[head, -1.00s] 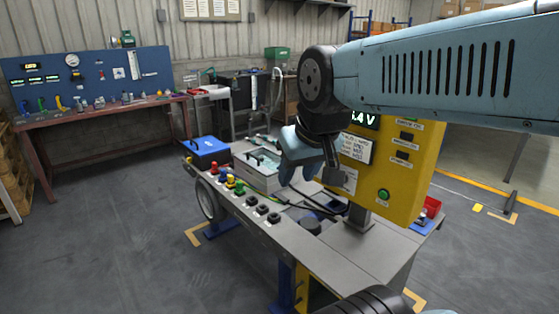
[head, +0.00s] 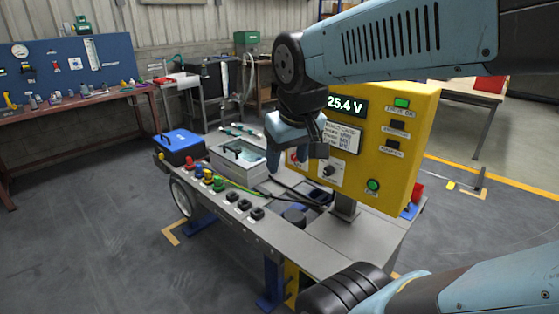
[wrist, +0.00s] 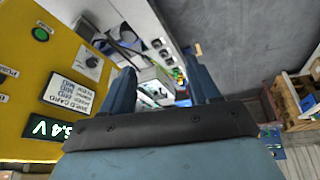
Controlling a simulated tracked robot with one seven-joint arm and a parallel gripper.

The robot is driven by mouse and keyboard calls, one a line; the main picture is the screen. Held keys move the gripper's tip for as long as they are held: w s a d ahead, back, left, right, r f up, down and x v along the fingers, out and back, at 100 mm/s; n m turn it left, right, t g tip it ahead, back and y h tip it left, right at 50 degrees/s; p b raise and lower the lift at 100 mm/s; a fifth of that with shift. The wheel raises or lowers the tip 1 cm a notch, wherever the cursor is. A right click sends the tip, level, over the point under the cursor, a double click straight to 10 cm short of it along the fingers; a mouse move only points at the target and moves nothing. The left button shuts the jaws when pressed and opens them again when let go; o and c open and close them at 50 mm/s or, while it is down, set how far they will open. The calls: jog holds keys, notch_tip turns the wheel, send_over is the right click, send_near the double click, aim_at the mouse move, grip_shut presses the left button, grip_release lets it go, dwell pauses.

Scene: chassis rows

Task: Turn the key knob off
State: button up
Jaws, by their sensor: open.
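The yellow control panel (head: 408,160) stands on the grey bench at centre right. The key knob (head: 329,171) is a small dark knob on a white plate low on its left side. In the wrist view the knob (wrist: 91,62) shows on the panel at the left, outside the jaws. My gripper (head: 289,160) is open and empty, pointing down just left of the knob and apart from it. In the wrist view my gripper (wrist: 162,75) has both blue fingers spread, with bench items behind. Which way the knob points is too small to tell.
The panel's display (head: 347,106) reads 25.4 V. A green button (head: 373,185) sits right of the knob. Behind my gripper is a grey box (head: 238,158), with a blue case (head: 180,147) farther left. Coloured and black terminals line the bench edge. Floor at left is clear.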

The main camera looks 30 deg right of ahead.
jog(key=w+d+f+n+g+h, duration=0.3)
jog(key=w+d+f+g+h, duration=0.1)
jog(key=w+d+f, duration=0.25)
jog(key=n+t+h, duration=0.6)
jog(key=n+h, duration=0.6)
jog(key=n, duration=0.2)
send_near(293, 159)
jog(key=x, duration=0.8)
jog(key=shift+w+d, duration=0.1)
jog(key=shift+d, duration=0.25)
jog(key=shift+c, duration=0.3)
